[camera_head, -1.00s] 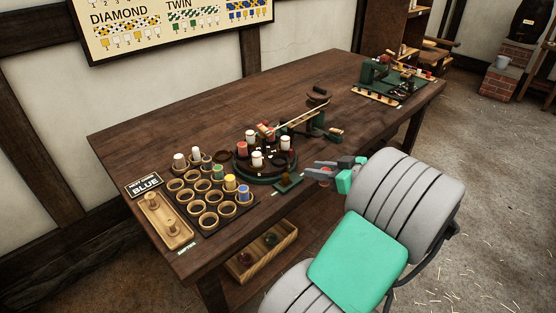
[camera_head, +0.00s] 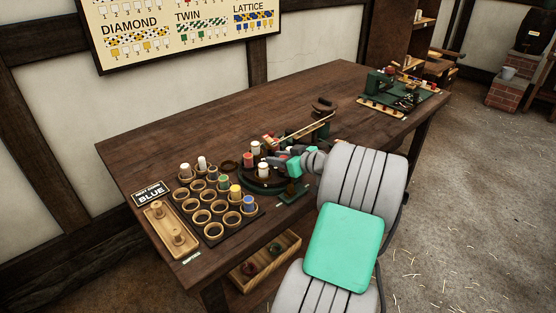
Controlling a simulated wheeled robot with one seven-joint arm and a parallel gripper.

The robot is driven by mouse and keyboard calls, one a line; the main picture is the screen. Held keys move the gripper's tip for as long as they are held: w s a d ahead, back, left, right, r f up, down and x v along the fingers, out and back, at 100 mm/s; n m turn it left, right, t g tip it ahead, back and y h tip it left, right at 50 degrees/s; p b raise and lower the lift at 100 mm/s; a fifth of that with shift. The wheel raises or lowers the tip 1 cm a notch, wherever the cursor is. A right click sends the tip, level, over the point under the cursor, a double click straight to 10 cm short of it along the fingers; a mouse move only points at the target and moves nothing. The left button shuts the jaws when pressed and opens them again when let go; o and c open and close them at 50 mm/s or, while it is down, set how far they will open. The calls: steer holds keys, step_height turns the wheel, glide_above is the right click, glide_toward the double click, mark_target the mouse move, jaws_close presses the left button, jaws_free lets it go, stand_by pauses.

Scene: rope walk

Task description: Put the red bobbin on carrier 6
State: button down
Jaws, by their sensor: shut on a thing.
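The round braiding machine (camera_head: 250,186) stands on the bench with white and red bobbins upright around it. One red bobbin (camera_head: 248,159) stands at its left side, and a white bobbin (camera_head: 263,169) at its front. My gripper (camera_head: 276,160) reaches over the machine's right side from the right. It is shut on the red bobbin, which is mostly hidden by the fingers. I cannot read the carrier numbers, so I cannot tell which is carrier 6; my gripper and arm hide the carriers on the right.
A rack of round cups (camera_head: 213,231) left of the machine holds white, green, yellow and blue bobbins. A wooden arm (camera_head: 308,128) rises behind the machine. The bench is clear toward the back left.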

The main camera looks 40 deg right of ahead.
steer(key=c, duration=1.5)
jaws_free()
steer(key=shift+s+f, duration=0.1)
steer(key=shift+f, duration=0.5)
steer(key=o, duration=0.4)
steer(key=shift+r, duration=0.15)
steer(key=shift+r, duration=0.1)
steer(key=s+r+p, duration=0.1)
steer(key=s+r, duration=0.5)
steer(key=s, duration=0.1)
steer(key=s+d+r+p, duration=0.1)
steer(key=s+r, duration=0.2)
steer(key=s, duration=0.1)
steer(key=shift+r+p, duration=0.25)
steer(key=shift+p, duration=0.1)
